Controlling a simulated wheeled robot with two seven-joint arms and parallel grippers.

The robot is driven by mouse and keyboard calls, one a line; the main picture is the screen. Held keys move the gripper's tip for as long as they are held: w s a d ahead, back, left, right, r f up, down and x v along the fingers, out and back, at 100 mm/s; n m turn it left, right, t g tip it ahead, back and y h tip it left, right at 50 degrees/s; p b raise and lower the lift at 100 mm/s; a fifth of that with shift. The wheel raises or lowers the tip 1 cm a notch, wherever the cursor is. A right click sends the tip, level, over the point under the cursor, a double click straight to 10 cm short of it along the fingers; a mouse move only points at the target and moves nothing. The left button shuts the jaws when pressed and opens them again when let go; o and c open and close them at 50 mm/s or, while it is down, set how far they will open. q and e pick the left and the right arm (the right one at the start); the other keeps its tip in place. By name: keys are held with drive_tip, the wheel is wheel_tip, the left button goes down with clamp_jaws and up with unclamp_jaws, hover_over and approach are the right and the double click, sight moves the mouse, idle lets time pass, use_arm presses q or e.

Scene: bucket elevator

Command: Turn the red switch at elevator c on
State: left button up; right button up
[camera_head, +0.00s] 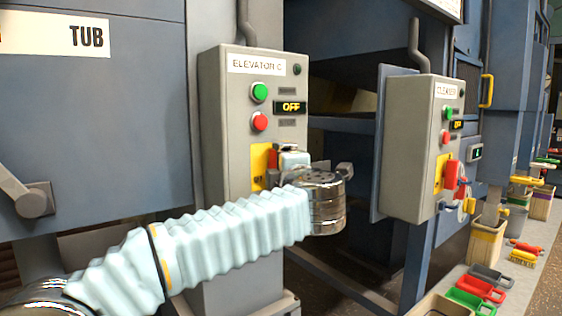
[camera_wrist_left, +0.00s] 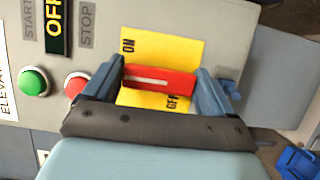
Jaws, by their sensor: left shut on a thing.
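The elevator C control box (camera_head: 220,130) is grey, with a green button (camera_head: 260,92), a red button (camera_head: 260,122) and a display (camera_head: 290,107) reading OFF. Its red switch (camera_wrist_left: 160,79) sits on a yellow plate (camera_wrist_left: 162,45) marked ON and OFF. In the head view my left arm comes in from the left, and my left gripper (camera_head: 287,160) is at the switch, mostly hiding it. In the left wrist view my left gripper (camera_wrist_left: 160,84) has a finger at each end of the red switch and is shut on it. My right gripper is not in view.
A second box labelled CLEANER (camera_head: 408,150) stands to the right, with its own red switch (camera_head: 452,180). Bins and coloured trays (camera_head: 475,298) line a ledge at the lower right. A blue tub panel (camera_head: 90,130) fills the left.

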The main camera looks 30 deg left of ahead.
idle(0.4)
use_arm(q)
drive_tip(key=o, duration=0.8)
drive_tip(key=shift+o, duration=0.2)
drive_tip(key=b+v, duration=0.1)
drive_tip(key=v, duration=1.3)
drive_tip(key=shift+b, duration=0.4)
drive_tip(key=shift+w, duration=0.1)
